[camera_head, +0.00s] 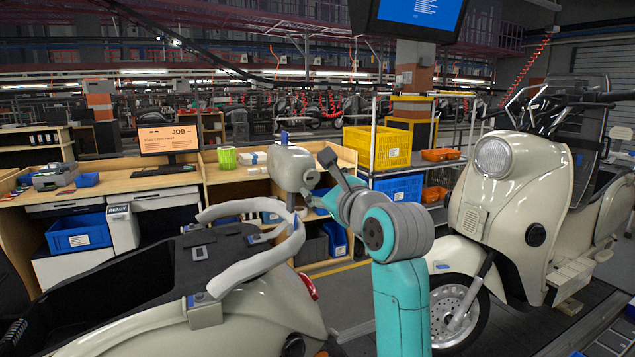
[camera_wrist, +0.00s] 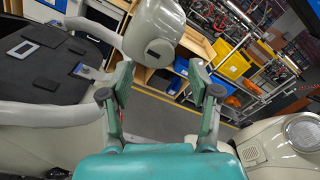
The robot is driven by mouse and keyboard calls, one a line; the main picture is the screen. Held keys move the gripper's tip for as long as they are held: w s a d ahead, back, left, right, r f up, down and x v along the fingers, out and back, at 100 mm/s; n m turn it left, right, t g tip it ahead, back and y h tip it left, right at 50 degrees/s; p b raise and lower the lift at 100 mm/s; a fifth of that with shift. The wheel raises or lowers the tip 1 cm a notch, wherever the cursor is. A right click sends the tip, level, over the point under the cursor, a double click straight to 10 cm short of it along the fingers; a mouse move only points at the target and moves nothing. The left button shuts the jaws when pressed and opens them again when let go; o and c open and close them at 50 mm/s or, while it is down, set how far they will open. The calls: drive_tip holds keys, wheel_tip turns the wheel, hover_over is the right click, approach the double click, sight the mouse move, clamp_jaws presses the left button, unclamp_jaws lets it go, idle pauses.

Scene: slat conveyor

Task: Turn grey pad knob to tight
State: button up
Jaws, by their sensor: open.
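A pale grey rounded pad (camera_head: 291,168) stands upright above the rear of the near cream scooter, with a small blue piece (camera_head: 284,138) on top. In the wrist view, the pad (camera_wrist: 155,22) fills the top centre, and its near end shows a small dark oval mark (camera_wrist: 160,52). I cannot tell for certain which part is the knob, nor its setting. My gripper (camera_wrist: 162,84) is open and empty, its two green-grey fingers pointing toward the pad's near end with a gap visible. In the head view my gripper (camera_head: 325,172) is just right of the pad, partly hidden by my arm.
A pale curved rail (camera_head: 255,262) and black seat area (camera_head: 175,262) lie left of my arm. Another cream scooter (camera_head: 520,205) stands at right. Behind are a wooden workbench (camera_head: 222,174) and a rack with a yellow crate (camera_head: 377,147). Open floor shows between them.

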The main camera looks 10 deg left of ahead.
drive_tip(key=v, duration=0.9)
drive_tip(key=s+d+f+n+h, duration=0.1)
drive_tip(key=d+f+n+h, duration=0.15)
drive_tip(key=f, duration=0.95)
drive_tip(key=s+d+f+n+h, duration=0.15)
drive_tip(key=d+f, duration=0.25)
drive_tip(key=f, duration=0.7)
drive_tip(key=s+d+f+n+t+h, duration=0.1)
drive_tip(key=s+d+f+n, duration=0.1)
drive_tip(key=s+d+f, duration=0.5)
drive_tip(key=s+d+f+n+h, duration=0.1)
drive_tip(key=s+f+n, duration=0.2)
drive_tip(key=s+f, duration=0.5)
drive_tip(key=s+d+f+n+h, duration=0.1)
drive_tip(key=s+d+f+n, duration=0.2)
drive_tip(key=s+f, duration=0.3)
drive_tip(key=s+d+f+n+h, duration=0.2)
drive_tip(key=s+d+f+n, duration=0.15)
drive_tip(key=s, duration=0.55)
drive_tip(key=s+d+r+n+g+h, duration=0.1)
drive_tip(key=s+n, duration=0.6)
drive_tip(key=s, duration=1.2)
drive_tip(key=shift+s+d+r, duration=0.15)
drive_tip(key=shift+d+r, duration=0.2)
drive_tip(key=shift+r, duration=0.35)
